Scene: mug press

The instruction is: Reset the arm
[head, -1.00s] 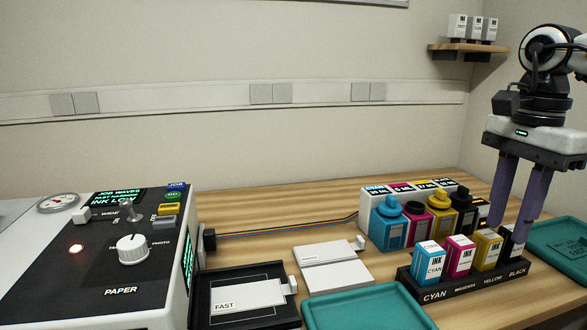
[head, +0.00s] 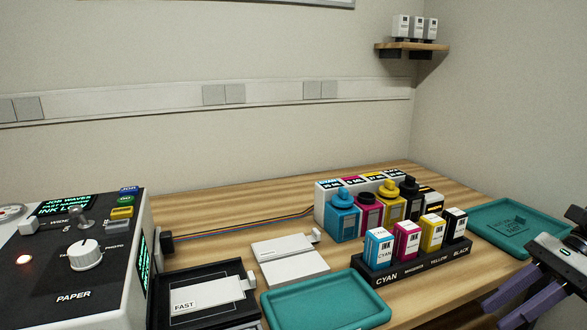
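My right gripper (head: 496,314) is at the lower right edge of the head view, its purple fingers pointing left and down. The fingers are apart with nothing between them, in front of and to the right of the ink rack (head: 415,269). In the rack stand a cyan ink box (head: 379,248), a magenta one (head: 407,241), a yellow one (head: 432,232) and a black one (head: 455,226), all upright. The gripper is clear of them. My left gripper is not in view.
Behind the rack is the ink tank unit (head: 328,212) with coloured bottles. A teal tray (head: 330,300) lies in front and another teal tray (head: 480,222) at the right. The printer panel (head: 50,268) is at the left. Bare wood (head: 240,222) lies behind the white pads.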

